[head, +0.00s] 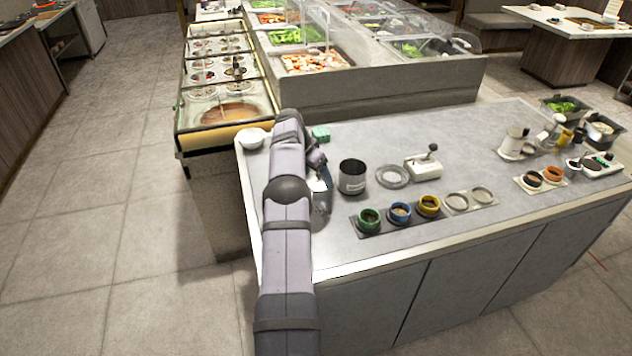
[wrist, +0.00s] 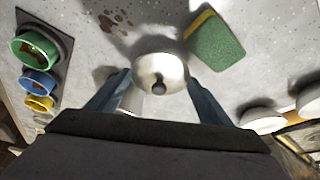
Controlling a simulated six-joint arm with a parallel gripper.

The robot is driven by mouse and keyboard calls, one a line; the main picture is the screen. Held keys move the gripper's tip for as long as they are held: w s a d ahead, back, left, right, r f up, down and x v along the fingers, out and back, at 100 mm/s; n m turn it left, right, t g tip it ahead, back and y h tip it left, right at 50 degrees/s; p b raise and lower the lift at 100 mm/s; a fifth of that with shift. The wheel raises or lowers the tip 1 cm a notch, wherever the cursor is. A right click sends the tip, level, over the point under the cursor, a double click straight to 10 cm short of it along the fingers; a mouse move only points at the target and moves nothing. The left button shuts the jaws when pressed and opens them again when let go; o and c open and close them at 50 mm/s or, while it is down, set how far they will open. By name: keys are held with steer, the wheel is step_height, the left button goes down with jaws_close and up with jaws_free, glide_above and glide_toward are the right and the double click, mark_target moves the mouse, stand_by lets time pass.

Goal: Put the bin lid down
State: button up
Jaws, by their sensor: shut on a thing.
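In the wrist view, my gripper (wrist: 157,78) has its two blue fingers on either side of a pale, shiny round lid (wrist: 160,66) with a dark knob at its middle. I take this as the bin lid, held above the counter. In the head view, my gripper (head: 319,176) is at the left part of the counter, partly hidden by my arm, with a pale metallic shape below it that I cannot make out clearly. A dark open steel bin (head: 352,178) with a pale label stands upright just right of the gripper.
A green-and-yellow sponge (wrist: 216,41) lies close to the lid. A clear round dish (head: 392,177) and a white box with a lever (head: 424,167) stand right of the bin. Green (head: 369,221), blue (head: 400,213) and yellow (head: 429,206) cups sit in a front rack. A white bowl (head: 251,138) is at the back left.

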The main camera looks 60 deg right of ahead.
mark_target(316, 181)
step_height(316, 181, down, 3)
steer(key=shift+r+p, duration=0.1)
steer(key=shift+p, duration=0.35)
steer(key=shift+f+b, duration=0.3)
steer(key=o, duration=1.1)
steer(key=shift+r, duration=0.1)
steer(key=shift+c, duration=0.2)
steer(key=b+v, duration=0.2)
steer(key=v, duration=1)
steer(key=shift+r+b, duration=0.15)
steer(key=shift+b, duration=0.2)
